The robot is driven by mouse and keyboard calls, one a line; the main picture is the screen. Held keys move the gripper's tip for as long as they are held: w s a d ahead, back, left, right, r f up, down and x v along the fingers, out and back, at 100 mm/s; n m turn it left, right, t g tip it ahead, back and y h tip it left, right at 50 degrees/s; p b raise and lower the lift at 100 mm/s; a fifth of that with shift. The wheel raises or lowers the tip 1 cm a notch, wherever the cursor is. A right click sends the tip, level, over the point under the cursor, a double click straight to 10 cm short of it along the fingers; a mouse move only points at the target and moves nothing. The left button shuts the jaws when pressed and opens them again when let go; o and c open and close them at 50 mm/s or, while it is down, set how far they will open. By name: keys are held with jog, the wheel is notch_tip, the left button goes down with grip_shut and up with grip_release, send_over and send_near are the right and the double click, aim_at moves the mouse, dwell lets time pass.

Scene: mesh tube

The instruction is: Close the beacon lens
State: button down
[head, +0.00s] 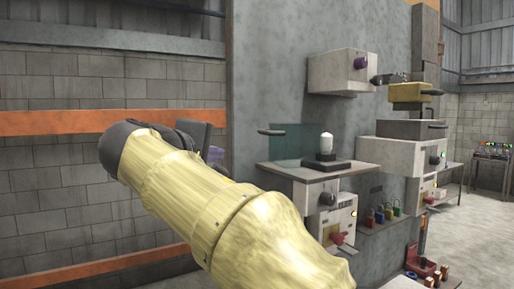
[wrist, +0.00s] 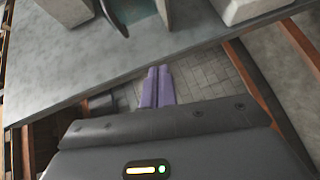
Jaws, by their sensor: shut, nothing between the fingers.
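The beacon is a white lamp (head: 326,143) on a dark base (head: 326,163), on a grey shelf (head: 318,172) in the head view. Its lens looks like a teal see-through panel (head: 292,143) standing to the lamp's left, apart from it, with a dark handle (head: 271,132) at its left side. In the wrist view the panel (wrist: 132,9) and a dark curved handle (wrist: 113,17) show at the top edge, partly cut off. My gripper (wrist: 158,70) has purple fingers shut together with nothing between them, close to the edge of the shelf. In the head view its fingers (head: 216,153) are left of the panel, apart from it.
A white box with a purple knob (head: 361,63) hangs above the lamp. A white box with a red lever (head: 335,230) is under the shelf. More boxes and coloured padlocks (head: 385,213) are at right. Free room lies left of the shelf, before the block wall.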

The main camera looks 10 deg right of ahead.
aim_at(264, 132)
jog(key=shift+m+t+h, duration=0.4)
jog(key=shift+m+h, duration=0.2)
jog(key=shift+h, duration=0.2)
jog(key=s+r, duration=0.1)
jog(key=r, duration=0.2)
jog(key=s+r, duration=0.1)
jog(key=r, duration=0.1)
jog(key=shift+s, duration=0.3)
jog(key=shift+d, duration=0.1)
jog(key=w+d+p, duration=0.1)
jog(key=w+d, duration=0.1)
jog(key=d, duration=0.1)
jog(key=w+d+p, duration=0.1)
jog(key=w+d, duration=0.1)
jog(key=d, duration=0.1)
jog(key=w+d+f+p, duration=0.1)
jog(key=w+d, duration=0.1)
jog(key=d, duration=0.1)
jog(key=shift+w+d, duration=0.15)
jog(key=shift+d, duration=0.15)
jog(key=shift+f, duration=0.1)
jog(key=shift+w, duration=0.15)
